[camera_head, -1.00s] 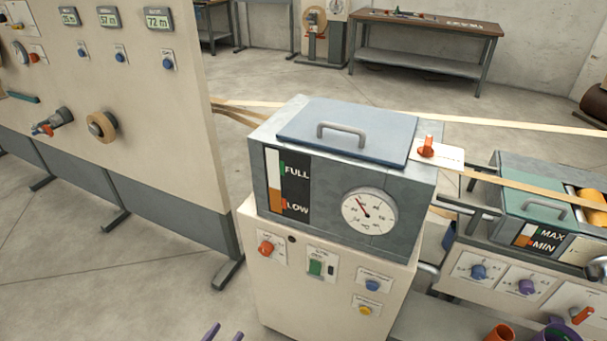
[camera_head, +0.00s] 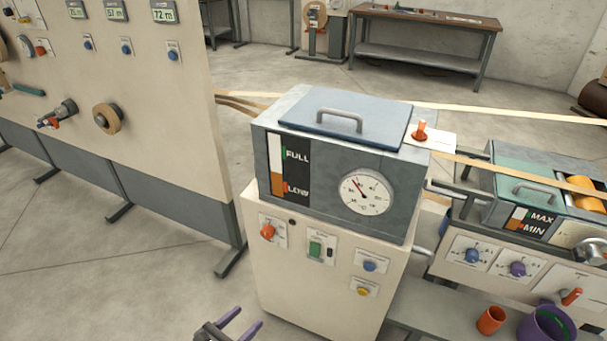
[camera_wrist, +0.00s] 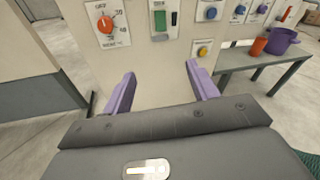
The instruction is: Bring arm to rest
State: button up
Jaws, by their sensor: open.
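My gripper (camera_head: 238,322) shows at the bottom edge of the head view, its two purple fingers spread apart with nothing between them. In the wrist view, the open fingers (camera_wrist: 158,92) point at the cream front of the machine cabinet (camera_wrist: 150,72) and appear short of it. The cabinet (camera_head: 310,275) stands in the middle of the head view, with a grey tank (camera_head: 325,165) on top. My gripper is in front of and below its control panel. The rest of my arm is mostly out of the head view.
A tall panel (camera_head: 140,90) with knobs and displays stands at the left. A green-lidded tank (camera_head: 522,190) is at the right. An orange cup (camera_head: 491,320) and a purple pot (camera_head: 547,322) stand on a low grey shelf (camera_head: 425,312). Floor at the lower left is clear.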

jog(key=d+r+m+g+y, duration=0.3)
jog(key=d+r+m, duration=0.4)
jog(key=d+m, duration=0.3)
jog(key=d+r+m+g+y, duration=0.4)
jog(key=d+r+m, duration=0.2)
jog(key=d+m, duration=0.45)
jog(key=d+r+m+g+y, duration=0.3)
jog(key=d+r+m, duration=0.4)
jog(key=d+m, duration=0.35)
notch_tip(320, 180, up, 15)
jog(key=p, duration=1.5)
jog(key=shift+s+a+f, duration=0.2)
jog(key=shift+a, duration=0.15)
